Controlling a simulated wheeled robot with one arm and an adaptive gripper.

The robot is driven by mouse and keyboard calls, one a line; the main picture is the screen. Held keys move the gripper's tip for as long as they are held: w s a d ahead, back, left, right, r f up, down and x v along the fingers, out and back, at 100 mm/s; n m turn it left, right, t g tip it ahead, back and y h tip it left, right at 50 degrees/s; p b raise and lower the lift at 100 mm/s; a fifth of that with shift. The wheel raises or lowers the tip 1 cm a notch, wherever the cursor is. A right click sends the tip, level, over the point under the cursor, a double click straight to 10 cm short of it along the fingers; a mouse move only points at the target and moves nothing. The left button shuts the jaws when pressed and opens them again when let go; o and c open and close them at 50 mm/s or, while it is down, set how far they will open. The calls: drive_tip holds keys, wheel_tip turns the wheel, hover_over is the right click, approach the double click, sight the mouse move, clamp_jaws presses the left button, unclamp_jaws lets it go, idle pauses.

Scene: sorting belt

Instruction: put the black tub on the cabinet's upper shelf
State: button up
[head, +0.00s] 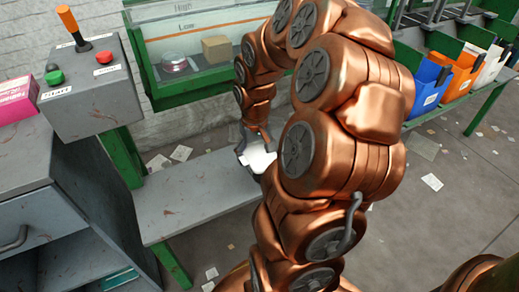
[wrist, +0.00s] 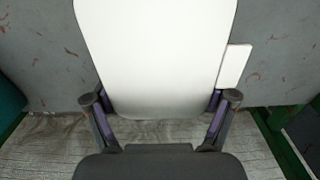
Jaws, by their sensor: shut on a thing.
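My gripper (head: 257,146) is low over the grey bench in the head view, partly behind my own arm. It is shut on a white thing (head: 260,160). In the wrist view, the fingers (wrist: 160,98) stand on either side of this smooth white thing (wrist: 155,50), which has a small white piece at its right side. I cannot make out a black tub in either view. A grey cabinet (head: 45,205) stands at the left, with a handled front and an open space below. I cannot tell which part is its upper shelf.
The grey bench (head: 185,200) is mostly bare. Behind it, a green-framed bay marked High and Low (head: 190,85) holds a clear round container (head: 175,62) and a tan box (head: 216,49). A control box (head: 90,90) and pink box (head: 27,97) are at left. Coloured bins (head: 428,82) are at right.

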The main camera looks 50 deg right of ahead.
drive_tip(key=w+d, duration=0.1)
drive_tip(key=d, duration=0.1)
drive_tip(key=w+d, duration=0.1)
drive_tip(key=d, duration=0.1)
drive_tip(key=w+d+b, duration=0.1)
drive_tip(key=d, duration=0.1)
drive_tip(key=shift+w+f, duration=0.35)
drive_tip(key=shift+a+f+b, duration=0.1)
drive_tip(key=shift+f+b, duration=0.65)
drive_tip(key=shift+f, duration=1)
drive_tip(key=shift+f, duration=0.15)
drive_tip(key=o, duration=0.7)
